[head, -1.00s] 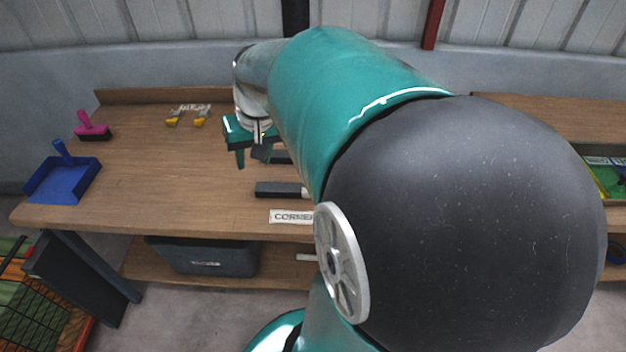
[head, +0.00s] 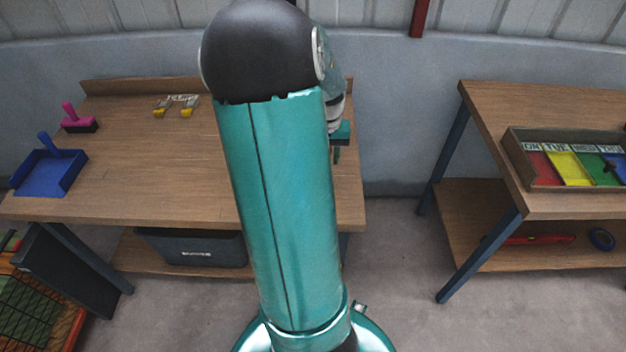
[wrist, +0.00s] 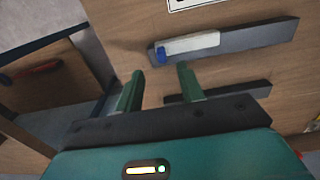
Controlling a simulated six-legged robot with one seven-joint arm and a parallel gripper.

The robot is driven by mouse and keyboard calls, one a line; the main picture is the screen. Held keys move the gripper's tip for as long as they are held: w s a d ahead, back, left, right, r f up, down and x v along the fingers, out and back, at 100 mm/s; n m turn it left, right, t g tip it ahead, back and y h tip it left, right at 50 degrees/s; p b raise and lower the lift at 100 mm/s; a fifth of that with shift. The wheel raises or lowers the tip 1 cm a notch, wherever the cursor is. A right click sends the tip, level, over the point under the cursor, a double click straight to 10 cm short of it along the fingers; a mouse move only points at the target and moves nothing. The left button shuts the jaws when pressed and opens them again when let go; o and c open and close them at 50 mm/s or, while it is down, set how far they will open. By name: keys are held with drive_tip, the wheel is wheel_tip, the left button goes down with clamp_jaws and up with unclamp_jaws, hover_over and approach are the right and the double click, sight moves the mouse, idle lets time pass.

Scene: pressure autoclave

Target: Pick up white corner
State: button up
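In the wrist view a white strip (wrist: 190,46) with a blue tip (wrist: 160,54) lies on a dark grey bar (wrist: 260,37) on the wooden table; it may be the white corner, but I cannot tell its full shape. My gripper (wrist: 160,68) is open and empty, its two green fingers apart just short of the strip. A second dark bar (wrist: 222,91) lies nearer, partly behind a finger. In the head view my gripper (head: 340,142) shows only partly at the table's right edge; my arm hides the strip and the bars.
The wooden table (head: 150,205) holds a blue dustpan (head: 48,172), a pink brush (head: 78,119) and yellow-ended pieces (head: 175,106). A dark bin (head: 195,247) sits below. A second table (head: 485,105) at right carries a coloured tray (head: 520,160). Open floor (head: 390,240) lies between.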

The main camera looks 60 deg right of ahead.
drive_tip(key=shift+w+f, duration=0.15)
drive_tip(key=shift+f, duration=2.9)
clamp_jaws()
